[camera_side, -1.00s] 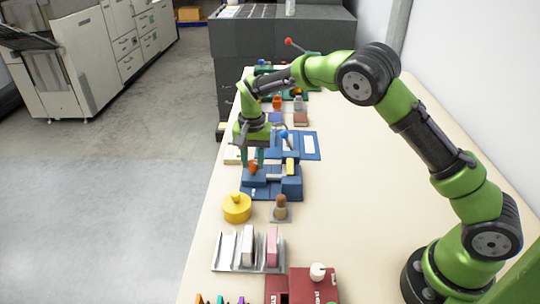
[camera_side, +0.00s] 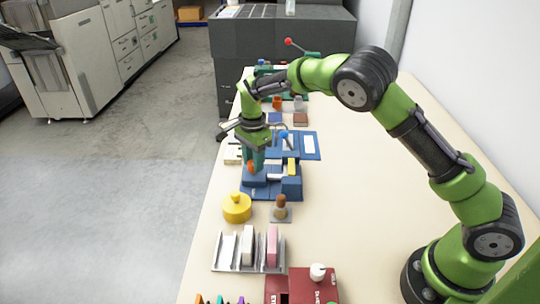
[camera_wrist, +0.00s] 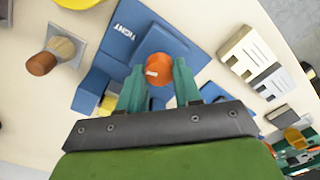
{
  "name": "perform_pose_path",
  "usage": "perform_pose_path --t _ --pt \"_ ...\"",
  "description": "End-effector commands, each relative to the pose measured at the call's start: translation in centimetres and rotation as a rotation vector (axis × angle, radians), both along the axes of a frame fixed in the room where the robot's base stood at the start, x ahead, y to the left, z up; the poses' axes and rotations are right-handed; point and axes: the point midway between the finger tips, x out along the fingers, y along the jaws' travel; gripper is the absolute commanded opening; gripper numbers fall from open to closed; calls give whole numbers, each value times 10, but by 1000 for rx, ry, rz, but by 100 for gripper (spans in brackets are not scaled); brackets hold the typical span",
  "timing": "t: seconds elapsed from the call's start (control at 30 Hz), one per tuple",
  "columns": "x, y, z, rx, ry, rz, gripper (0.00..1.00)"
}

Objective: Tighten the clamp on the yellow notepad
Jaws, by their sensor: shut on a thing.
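The blue clamp (camera_side: 256,191) stands on the bench and also shows in the wrist view (camera_wrist: 170,20), where its plate bears the lettering "TIGHT". My gripper (camera_wrist: 159,78) is shut on the clamp's orange knob (camera_wrist: 157,62), a teal finger on each side. A white mark shows on the knob's face. In the side view my gripper (camera_side: 254,164) points down at the knob. The yellow notepad (camera_side: 291,166) sits at the clamp's blue blocks. In the wrist view only a piece of the notepad (camera_wrist: 107,105) shows beside my finger.
Nearer are a metal rack (camera_side: 231,267) and a red box (camera_side: 312,284). Another blue fixture (camera_side: 308,146) lies behind. The bench's right side is clear.

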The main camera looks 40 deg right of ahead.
Motion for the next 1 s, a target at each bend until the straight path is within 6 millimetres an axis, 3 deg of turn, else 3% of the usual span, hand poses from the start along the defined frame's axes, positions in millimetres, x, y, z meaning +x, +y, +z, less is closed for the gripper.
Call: perform_pose_path --t 0.57,0.6,0.73,0.77,1.0 --pt "0 0 2 1 0 -39 3" --pt "0 0 2 1 0 -39 35" --pt "0 0 1 1 0 -38 55" --pt "0 0 1 1 0 -37 59" --pt "0 0 1 0 0 -36 59"
